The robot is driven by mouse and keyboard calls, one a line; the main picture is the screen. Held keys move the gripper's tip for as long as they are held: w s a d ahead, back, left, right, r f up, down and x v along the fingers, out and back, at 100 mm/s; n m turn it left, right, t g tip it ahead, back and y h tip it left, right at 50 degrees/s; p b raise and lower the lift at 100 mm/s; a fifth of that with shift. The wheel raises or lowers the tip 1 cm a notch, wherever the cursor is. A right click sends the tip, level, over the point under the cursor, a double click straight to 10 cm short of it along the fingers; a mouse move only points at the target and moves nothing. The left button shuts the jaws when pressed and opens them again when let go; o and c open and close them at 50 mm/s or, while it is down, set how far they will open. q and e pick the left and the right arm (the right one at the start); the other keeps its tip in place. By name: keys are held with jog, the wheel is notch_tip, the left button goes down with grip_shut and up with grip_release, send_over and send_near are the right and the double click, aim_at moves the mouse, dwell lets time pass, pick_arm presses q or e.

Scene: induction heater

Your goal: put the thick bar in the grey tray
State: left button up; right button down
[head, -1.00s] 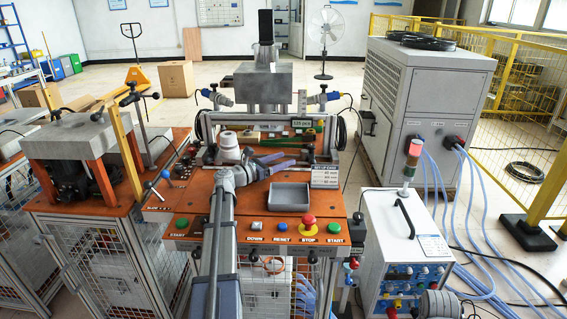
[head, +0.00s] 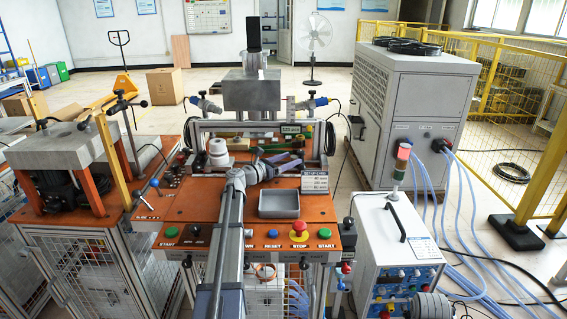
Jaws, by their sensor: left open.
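The grey tray (head: 279,204) is a shallow, empty box on the front right of the orange bench top. My left arm reaches in from the bottom of the view. Its gripper (head: 291,159) is open, behind the tray and in front of the rack at the back of the bench, with its fingers pointing right and slightly away. I see nothing clearly held between the fingers. I cannot make out the thick bar for certain; the gripper covers part of the bench there. My right gripper is not in view.
White cylindrical pieces (head: 218,152) stand left of the gripper. A red stop button (head: 299,227) and other buttons line the front edge. A grey press block (head: 252,90) rises behind. The orange top left of my arm is clear.

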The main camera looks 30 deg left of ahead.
pick_arm(q)
jog(key=shift+c, duration=0.3)
grip_shut()
dwell(0.4)
